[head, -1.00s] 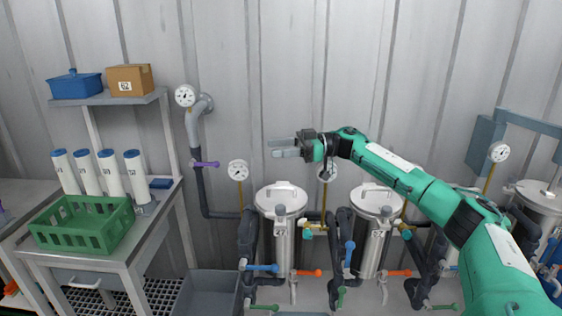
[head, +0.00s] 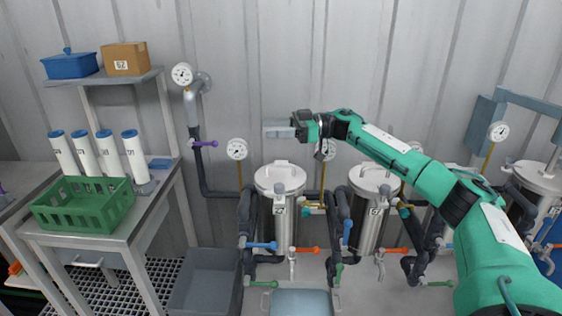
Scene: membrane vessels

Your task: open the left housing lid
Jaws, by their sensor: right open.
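The left housing (head: 283,215) is a steel cylinder with a label, standing by the back wall. Its round lid (head: 280,177) is on top and looks closed, with a handle across it. My right gripper (head: 268,129) reaches in from the right and hangs in the air above and behind this lid, apart from it. Its fingers point left, seen nearly edge-on, and hold nothing. My left gripper is out of view.
A second lidded housing (head: 369,215) stands to the right, below my right arm. Pipes and coloured valve handles, such as a blue one (head: 262,245), surround the housings. Gauges (head: 237,149) stand behind. A green crate (head: 84,204) sits on the left table.

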